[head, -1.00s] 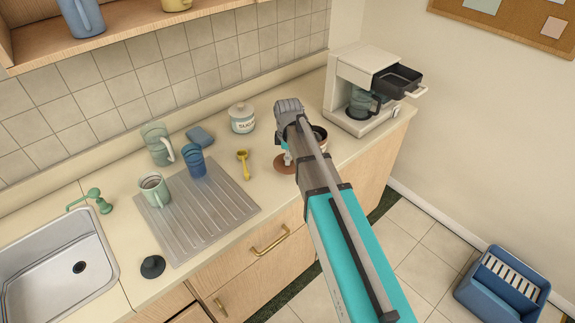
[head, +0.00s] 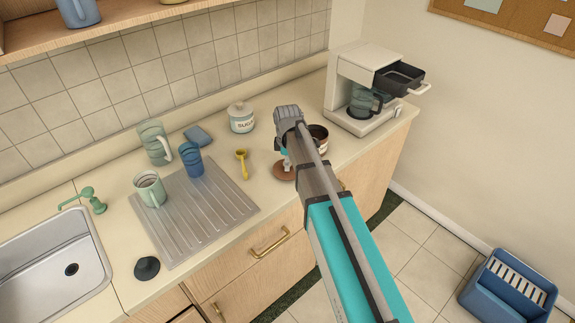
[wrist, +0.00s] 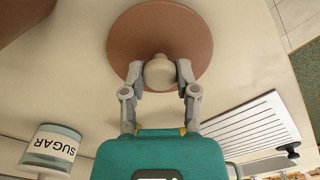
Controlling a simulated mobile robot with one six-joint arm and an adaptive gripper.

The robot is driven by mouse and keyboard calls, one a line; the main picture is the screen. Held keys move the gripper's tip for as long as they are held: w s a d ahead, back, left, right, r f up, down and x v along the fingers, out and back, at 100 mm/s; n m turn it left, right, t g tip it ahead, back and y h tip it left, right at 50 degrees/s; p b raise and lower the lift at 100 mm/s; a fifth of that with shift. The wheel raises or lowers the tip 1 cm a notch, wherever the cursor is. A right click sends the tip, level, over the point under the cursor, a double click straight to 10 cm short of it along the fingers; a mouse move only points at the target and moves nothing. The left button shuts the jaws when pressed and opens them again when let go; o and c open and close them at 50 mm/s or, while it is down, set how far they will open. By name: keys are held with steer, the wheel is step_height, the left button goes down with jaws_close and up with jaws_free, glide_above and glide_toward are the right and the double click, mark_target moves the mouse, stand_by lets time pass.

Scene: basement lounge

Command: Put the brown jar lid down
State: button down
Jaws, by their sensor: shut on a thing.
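The brown jar lid (head: 281,175) is a round disc with a cream knob (wrist: 159,70). In the wrist view the lid (wrist: 140,30) lies flat side toward me, in front of my gripper (wrist: 160,77). The two fingers are shut on the knob from both sides. In the head view my gripper (head: 286,164) is partly hidden behind my arm, with the lid under it, low over the counter (head: 222,229) or on it; I cannot tell if they touch. A brown jar (head: 320,134) with dark contents stands open just behind and right, partly hidden by my arm.
A yellow scoop (head: 242,164) lies left of the lid. The sugar jar (head: 241,118) stands behind. The drainboard (head: 208,222) holds a blue cup (head: 191,162) and a green mug (head: 150,190). The coffee maker (head: 352,85) stands right.

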steer(key=shift+f+b, duration=0.3)
steer(key=shift+c, duration=1.8)
jaws_free()
steer(key=shift+r, duration=0.2)
step_height(320, 180, up, 12)
steer(key=p, duration=1.2)
steer(key=shift+r+p, duration=0.15)
steer(key=shift+p, duration=0.2)
steer(key=s+d+m, duration=0.5)
steer(key=s+m, duration=0.3)
steer(key=s, duration=0.1)
steer(key=s+d+m, duration=0.5)
steer(key=s+m, duration=0.3)
steer(key=s, duration=0.1)
steer(key=shift+s+d, duration=0.15)
steer(key=shift+s, duration=0.05)
